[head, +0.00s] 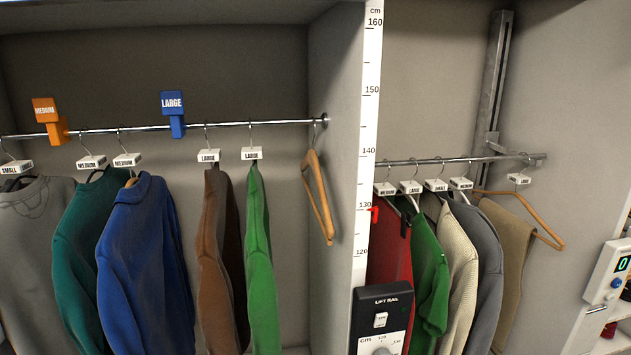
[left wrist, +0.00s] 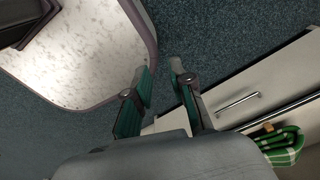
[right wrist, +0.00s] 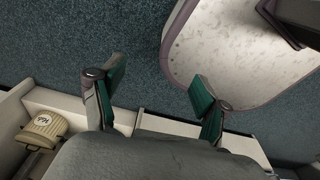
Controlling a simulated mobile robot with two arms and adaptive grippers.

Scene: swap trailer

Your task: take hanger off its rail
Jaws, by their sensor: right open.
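In the head view a bare wooden hanger (head: 318,200) hangs by its hook at the right end of the left metal rail (head: 270,122), beside the divider wall. Another wooden hanger (head: 548,238) hangs on the lower right rail (head: 450,159), with khaki cloth over it. My left gripper (left wrist: 162,70) is partly open and empty in the left wrist view, above the floor. My right gripper (right wrist: 160,72) is wide open and empty in the right wrist view, also above the floor. Neither gripper shows in the head view, and no hanger shows in the wrist views.
Several garments hang left of the bare hanger, the green one (head: 259,260) nearest. A blue LARGE marker (head: 172,108) and an orange MEDIUM marker (head: 46,112) sit on the left rail. A height scale (head: 368,130) and lift-rail control box (head: 382,312) stand at the divider.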

